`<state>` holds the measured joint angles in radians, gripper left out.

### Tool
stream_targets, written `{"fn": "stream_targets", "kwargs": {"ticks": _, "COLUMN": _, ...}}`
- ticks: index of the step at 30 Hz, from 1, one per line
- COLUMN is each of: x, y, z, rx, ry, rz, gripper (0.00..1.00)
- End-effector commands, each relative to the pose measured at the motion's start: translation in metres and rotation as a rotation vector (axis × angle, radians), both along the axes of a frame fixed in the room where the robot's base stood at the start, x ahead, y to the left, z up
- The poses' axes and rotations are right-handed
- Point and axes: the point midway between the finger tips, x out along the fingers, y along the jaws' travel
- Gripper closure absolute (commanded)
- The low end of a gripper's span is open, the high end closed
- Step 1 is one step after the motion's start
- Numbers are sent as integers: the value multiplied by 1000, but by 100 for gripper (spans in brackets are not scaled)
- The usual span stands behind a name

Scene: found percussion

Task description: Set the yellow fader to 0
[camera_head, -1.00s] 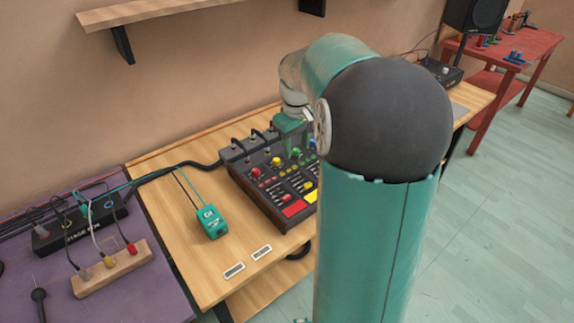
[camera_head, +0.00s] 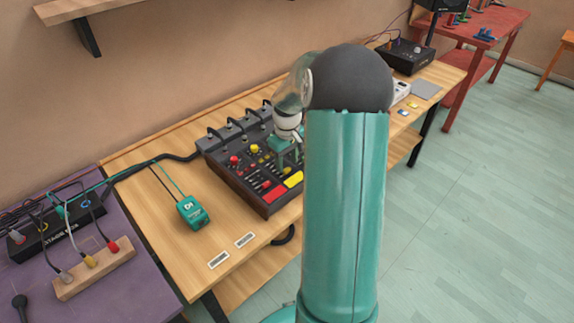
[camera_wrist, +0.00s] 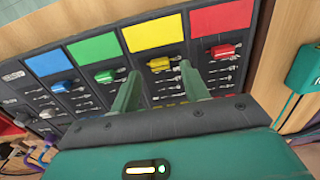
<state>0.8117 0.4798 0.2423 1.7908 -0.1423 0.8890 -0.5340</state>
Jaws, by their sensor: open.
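The mixer (camera_head: 236,182) stands on the wooden bench in the head view. In the wrist view its strips end in blue, green, yellow and red panels. The yellow fader (camera_wrist: 158,64) is a small cap in its slot, close to the yellow panel (camera_wrist: 153,34). My gripper (camera_wrist: 160,70) is open above the strips, one green finger on either side of the yellow fader in the picture. I see no grip on the cap, and I cannot tell the fingers' height above it. In the head view my gripper (camera_head: 284,162) is over the mixer, partly hidden by my arm.
The red fader (camera_wrist: 222,51) and green fader (camera_wrist: 105,76) flank the yellow one; the blue fader (camera_wrist: 60,87) is farther left. Knobs and plugged cables fill the mixer's back. A teal DI box (camera_head: 193,212) lies left of the mixer, with bare bench between.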

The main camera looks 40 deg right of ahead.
Motion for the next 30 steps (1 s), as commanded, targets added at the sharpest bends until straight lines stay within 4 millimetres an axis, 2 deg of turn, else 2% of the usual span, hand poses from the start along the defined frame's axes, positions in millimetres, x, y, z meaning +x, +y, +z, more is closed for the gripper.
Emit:
{"fn": "stream_targets", "kwargs": {"ticks": 3, "x": 0, "y": 0, "z": -16, "rx": 0, "ry": 1, "rz": 0, "gripper": 55}}
{"fn": "stream_targets", "kwargs": {"ticks": 6, "x": 0, "y": 0, "z": -22, "rx": -1, "ry": 0, "rz": 0, "gripper": 55}}
{"fn": "stream_targets", "kwargs": {"ticks": 14, "x": 0, "y": 0, "z": -23, "rx": -1, "ry": -1, "rz": 0, "gripper": 55}}
{"fn": "stream_targets", "kwargs": {"ticks": 15, "x": 0, "y": 0, "z": -23, "rx": -1, "ry": -1, "rz": 0, "gripper": 56}}
{"fn": "stream_targets", "kwargs": {"ticks": 21, "x": 0, "y": 0, "z": -23, "rx": -1, "ry": -1, "rz": 0, "gripper": 96}}
{"fn": "stream_targets", "kwargs": {"ticks": 22, "x": 0, "y": 0, "z": -23, "rx": -1, "ry": -1, "rz": 0, "gripper": 100}}
{"fn": "stream_targets", "kwargs": {"ticks": 27, "x": 2, "y": 0, "z": -23, "rx": -1, "ry": -1, "rz": 1, "gripper": 100}}
{"fn": "stream_targets", "kwargs": {"ticks": 30, "x": 13, "y": 0, "z": -24, "rx": -1, "ry": 0, "rz": 2, "gripper": 100}}
